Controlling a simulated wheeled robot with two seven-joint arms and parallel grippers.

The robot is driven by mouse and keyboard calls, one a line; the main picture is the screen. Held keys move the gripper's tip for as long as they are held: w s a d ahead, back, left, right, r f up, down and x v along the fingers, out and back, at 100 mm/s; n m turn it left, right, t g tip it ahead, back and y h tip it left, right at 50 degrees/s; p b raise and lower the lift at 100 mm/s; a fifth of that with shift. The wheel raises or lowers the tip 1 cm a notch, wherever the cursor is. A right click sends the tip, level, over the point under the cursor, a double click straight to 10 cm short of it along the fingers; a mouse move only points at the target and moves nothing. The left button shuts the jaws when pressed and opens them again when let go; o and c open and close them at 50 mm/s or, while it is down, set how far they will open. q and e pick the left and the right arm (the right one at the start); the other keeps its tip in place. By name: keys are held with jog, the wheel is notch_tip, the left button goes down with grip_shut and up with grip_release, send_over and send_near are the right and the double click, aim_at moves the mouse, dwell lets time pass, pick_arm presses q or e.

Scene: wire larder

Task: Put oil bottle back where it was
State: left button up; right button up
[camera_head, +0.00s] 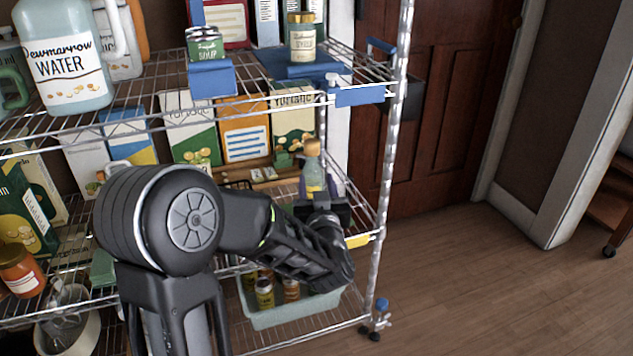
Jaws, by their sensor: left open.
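The likely oil bottle (313,166), with an orange-tan cap and a yellowish label low on it, stands upright near the right end of the middle wire shelf (359,216). My left arm reaches across the front of the rack from the left. Its gripper (318,204) is open at the bottle's lower part. The bottle's base is hidden behind the gripper, and I cannot tell whether the fingers touch it. My right gripper is not in view.
Cartons (243,128) stand behind on the middle shelf. A soup can (205,43), a jar (302,37) and a water jug (65,55) are on the shelf above. A pale green bin (295,316) with jars sits below. The rack post (388,150) is close on the right.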

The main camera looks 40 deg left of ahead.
pick_arm(q)
jog(key=shift+s+d, duration=0.15)
dwell(0.8)
jog(key=s+d+f+m+g+h, duration=0.2)
jog(key=d+f+h, duration=0.3)
jog(key=f, duration=0.5)
jog(key=s+d+f+m+g+h, duration=0.1)
jog(key=d+f+h, duration=0.1)
jog(key=d+f, duration=0.75)
jog(key=s+d+f+m+g+h, duration=0.2)
jog(key=d+f+h, duration=0.2)
jog(key=f, duration=0.7)
jog(key=s+d+f+g+h, duration=0.1)
jog(key=s+d+f+g, duration=0.1)
jog(key=s+d+f, duration=0.2)
jog(key=s+d+f+g+h, duration=0.2)
jog(key=s+d+f+g, duration=0.1)
jog(key=s, duration=0.7)
jog(key=s+d+f+m+g+h, duration=0.1)
jog(key=s+d+f+g, duration=0.1)
jog(key=s+d+f, duration=0.4)
jog(key=shift+s+d+h, duration=0.3)
jog(key=shift+s+d, duration=0.05)
jog(key=shift+s, duration=0.05)
